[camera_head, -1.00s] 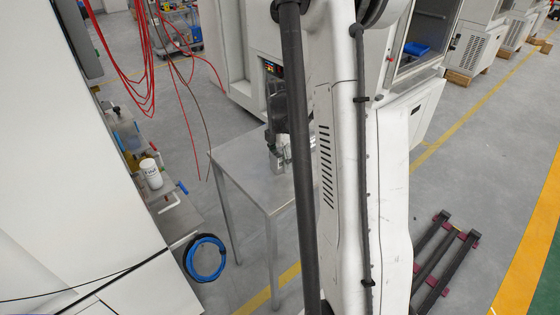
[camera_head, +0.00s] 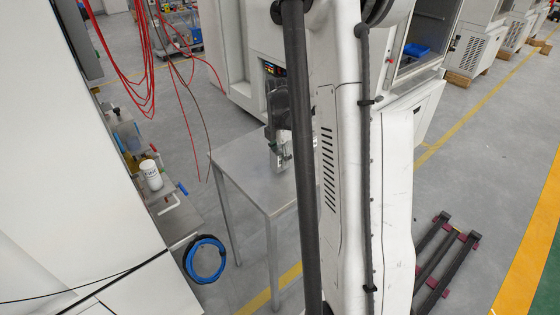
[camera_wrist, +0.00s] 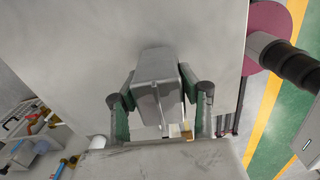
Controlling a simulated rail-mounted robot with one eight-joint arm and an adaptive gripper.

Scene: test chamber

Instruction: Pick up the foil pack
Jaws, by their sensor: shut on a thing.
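The foil pack (camera_wrist: 157,88) is a silvery, shiny block in the middle of the wrist view. My gripper (camera_wrist: 160,104) has a green-padded finger on each side of it and is shut on it. The pack is hard to make out there. The wrist view does not clearly show how high the pack is above the tabletop.
The grey metal table (camera_head: 238,172) looks bare on its left part. A white container (camera_head: 151,174) stands on a side bench at left, above a coiled blue hose (camera_head: 205,258). Red cables (camera_head: 150,60) hang at upper left. A white machine (camera_head: 235,40) stands behind the table.

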